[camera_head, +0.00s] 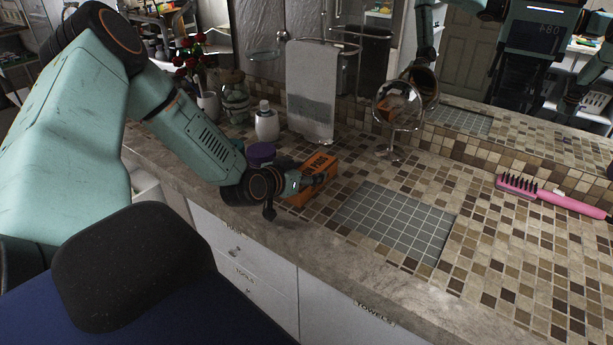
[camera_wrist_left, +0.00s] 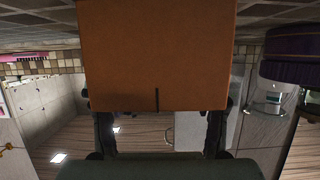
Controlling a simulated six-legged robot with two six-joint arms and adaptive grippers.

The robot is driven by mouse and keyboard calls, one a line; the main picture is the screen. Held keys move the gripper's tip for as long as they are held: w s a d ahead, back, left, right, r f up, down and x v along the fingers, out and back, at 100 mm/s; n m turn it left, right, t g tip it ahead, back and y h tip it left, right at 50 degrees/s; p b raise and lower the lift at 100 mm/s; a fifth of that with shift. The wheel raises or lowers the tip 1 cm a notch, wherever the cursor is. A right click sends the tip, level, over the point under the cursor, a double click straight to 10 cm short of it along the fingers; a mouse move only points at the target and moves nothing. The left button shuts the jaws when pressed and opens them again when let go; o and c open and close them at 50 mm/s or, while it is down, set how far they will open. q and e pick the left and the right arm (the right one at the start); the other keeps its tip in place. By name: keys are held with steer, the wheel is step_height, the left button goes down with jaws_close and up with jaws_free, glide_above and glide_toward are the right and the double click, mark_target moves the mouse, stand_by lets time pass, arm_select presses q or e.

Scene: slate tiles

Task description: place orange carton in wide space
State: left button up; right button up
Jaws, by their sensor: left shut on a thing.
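The orange carton (camera_head: 322,164) with dark lettering is at the tiled counter's near left part. My left gripper (camera_head: 312,183) is shut on it from the left. In the left wrist view the carton (camera_wrist_left: 155,55) fills the upper middle, between the two fingers. Whether its underside touches the counter cannot be told. A grey slate-tiled rectangle (camera_head: 392,222), bare and wide, lies to the right of the carton. My right gripper is not directly in view.
A purple-lidded jar (camera_head: 261,153) stands close behind the gripper, and a white bottle (camera_head: 267,124) behind that. A round mirror (camera_head: 398,105) stands beyond the slate patch. A pink hairbrush (camera_head: 550,196) lies at right. The counter's front edge (camera_head: 300,240) is near.

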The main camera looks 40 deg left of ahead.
arm_select(q)
steer(key=shift+w+a, duration=0.1)
steer(key=shift+w, duration=0.05)
steer(key=o, duration=0.7)
steer(key=shift+w+a+f, duration=0.1)
steer(key=shift+f, duration=0.05)
steer(key=o, duration=0.5)
steer(key=shift+s+d+r, duration=0.2)
steer(key=shift+c, duration=0.2)
